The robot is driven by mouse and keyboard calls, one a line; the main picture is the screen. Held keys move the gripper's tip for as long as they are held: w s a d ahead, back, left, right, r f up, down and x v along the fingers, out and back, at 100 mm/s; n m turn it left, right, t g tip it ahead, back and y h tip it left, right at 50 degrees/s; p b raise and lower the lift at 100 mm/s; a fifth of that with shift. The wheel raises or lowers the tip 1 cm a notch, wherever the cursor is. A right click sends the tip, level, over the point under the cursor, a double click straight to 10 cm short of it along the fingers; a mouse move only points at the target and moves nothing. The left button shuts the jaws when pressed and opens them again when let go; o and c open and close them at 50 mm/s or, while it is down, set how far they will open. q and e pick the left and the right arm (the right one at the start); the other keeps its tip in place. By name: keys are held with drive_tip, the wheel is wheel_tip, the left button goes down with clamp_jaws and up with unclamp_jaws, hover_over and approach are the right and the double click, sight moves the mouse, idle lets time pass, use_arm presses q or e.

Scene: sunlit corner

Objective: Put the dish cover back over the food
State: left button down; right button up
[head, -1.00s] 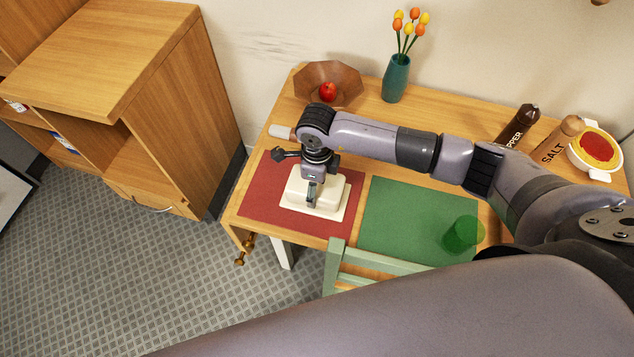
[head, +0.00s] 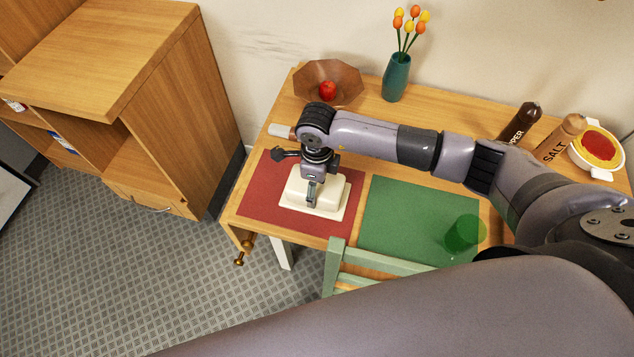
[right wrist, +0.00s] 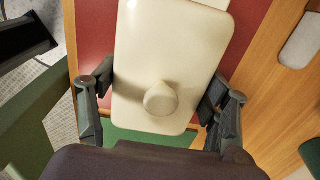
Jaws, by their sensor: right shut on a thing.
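The dish cover (head: 328,197) is a cream, rounded box-like lid over the red placemat (head: 262,200). Its round knob (right wrist: 161,98) shows in the right wrist view. My right gripper (head: 312,190) reaches down from above and is shut on the cover; its fingers are at the cover's two sides in the right wrist view. A cream edge (right wrist: 216,3) shows past the cover's top end there, perhaps the dish. No food shows beside or under the cover, and I cannot tell how the cover sits on the dish. My left gripper is not in view.
A green placemat (head: 390,215) holds a green glass (head: 465,233). A brown bowl with a red apple (head: 327,91), a tulip vase (head: 396,78), pepper and salt mills (head: 560,138) and a bowl of red food (head: 600,146) stand along the back. A chair (head: 385,262) is in front.

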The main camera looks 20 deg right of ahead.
drive_tip(key=shift+f+b, duration=0.25)
drive_tip(key=shift+b, duration=0.1)
idle(0.4)
drive_tip(key=o, duration=1.4)
drive_tip(key=shift+o, duration=0.7)
drive_tip(key=shift+r, duration=0.1)
drive_tip(key=shift+r+p, duration=2.65)
drive_tip(key=shift+r, duration=1.25)
drive_tip(key=shift+s+f, duration=0.1)
